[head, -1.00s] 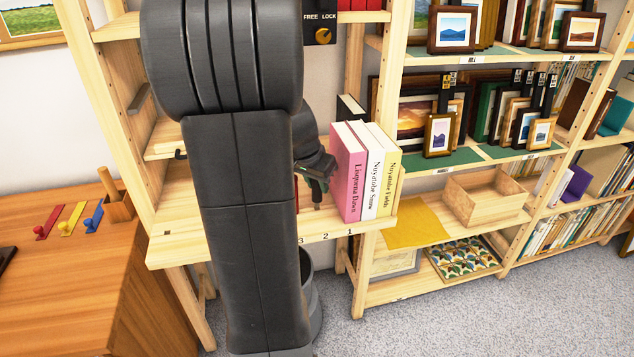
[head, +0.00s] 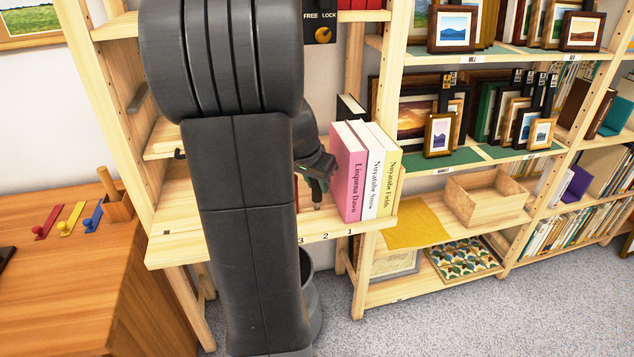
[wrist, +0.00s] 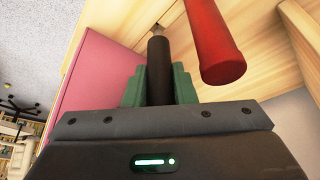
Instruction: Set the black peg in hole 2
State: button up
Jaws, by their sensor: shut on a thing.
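My gripper (head: 320,182) is low over the shelf board, just left of the pink book. In the wrist view its green fingers (wrist: 158,88) are shut on the black peg (wrist: 158,68), whose narrower grey tip points away toward the pale wood. The peg's lower end (head: 317,203) shows below the fingers in the head view, close to the board behind label 2 (head: 325,237). I cannot tell whether the tip is in a hole or just above it. Hole 2 itself is not clearly visible. Labels 3 and 1 flank label 2 on the board's front edge.
A pink book (head: 347,176), a white one and a yellow one stand close right of my gripper. A red cylinder (wrist: 215,45) is beside the peg in the wrist view. My arm hides much of the left shelf. A FREE/LOCK knob (head: 323,35) is above.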

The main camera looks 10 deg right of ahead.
jog(key=shift+f+b, duration=0.8)
jog(key=shift+f, duration=0.1)
jog(key=o, duration=1)
jog(key=shift+o, duration=0.2)
jog(key=shift+r, duration=0.1)
jog(key=p+v, duration=0.2)
jog(key=v, duration=1.1)
jog(key=shift+r, duration=0.4)
jog(key=shift+f, duration=0.1)
jog(key=b+x, duration=0.2)
jog(key=x, duration=1.2)
jog(key=shift+s+a, duration=0.15)
jog(key=shift+r, duration=0.35)
jog(key=shift+s+p, duration=0.1)
jog(key=shift+p, duration=0.2)
